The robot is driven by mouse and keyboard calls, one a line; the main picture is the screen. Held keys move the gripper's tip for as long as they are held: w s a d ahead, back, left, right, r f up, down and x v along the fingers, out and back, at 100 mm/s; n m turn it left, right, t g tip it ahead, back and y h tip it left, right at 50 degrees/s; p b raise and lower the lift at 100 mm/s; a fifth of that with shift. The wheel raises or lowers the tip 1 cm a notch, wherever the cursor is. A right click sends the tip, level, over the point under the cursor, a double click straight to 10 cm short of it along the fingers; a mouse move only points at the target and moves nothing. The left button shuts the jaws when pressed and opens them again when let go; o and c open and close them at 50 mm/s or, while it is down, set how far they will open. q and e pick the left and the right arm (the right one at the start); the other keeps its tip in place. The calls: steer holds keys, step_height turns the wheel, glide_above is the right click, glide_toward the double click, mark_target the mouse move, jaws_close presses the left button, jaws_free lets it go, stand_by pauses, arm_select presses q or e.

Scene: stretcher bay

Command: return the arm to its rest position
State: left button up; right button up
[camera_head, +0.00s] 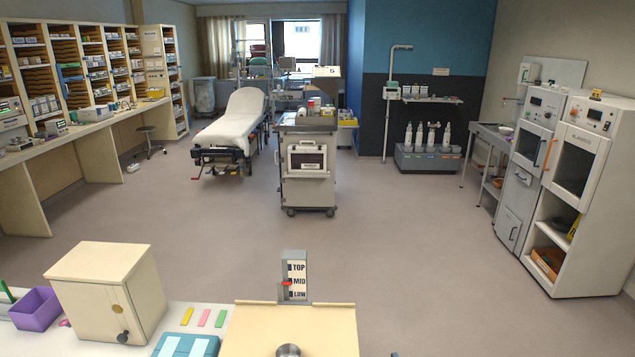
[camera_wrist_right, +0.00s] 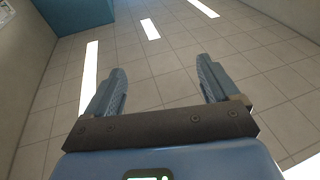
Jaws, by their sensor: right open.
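My right gripper (camera_wrist_right: 160,75) shows in the right wrist view. Its two blue-grey fingers stand wide apart with nothing between them. Behind them are the tiled ceiling (camera_wrist_right: 265,60) and its bright light strips, so the gripper points upward. Neither gripper can be made out in the head view. My left gripper is in no view.
Close in front are a cream box (camera_head: 105,295) with a dark knob, a purple bin (camera_head: 35,309), coloured strips (camera_head: 204,318) and a lever panel (camera_head: 296,275) marked TOP, MID, LOW. Beyond lies open floor (camera_head: 400,230). A cart (camera_head: 308,192) and a stretcher (camera_head: 232,122) stand farther back.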

steer(key=s+d+f+m+h+b, duration=0.1)
steer(key=s+d+f+b, duration=0.1)
steer(key=s, duration=0.5)
steer(key=s+d+f+m+g+h+b, duration=0.1)
steer(key=s+d+f+b, duration=0.1)
steer(key=s+d+f, duration=0.2)
steer(key=s+d+f+m+h+b, duration=0.1)
steer(key=s+d+f+h+b, duration=0.1)
steer(key=s+f, duration=0.3)
steer(key=s+d, duration=0.1)
steer(key=s, duration=0.3)
steer(key=shift+s+d+f+g, duration=0.15)
steer(key=shift+s+d+g, duration=0.15)
steer(key=shift+g, duration=0.1)
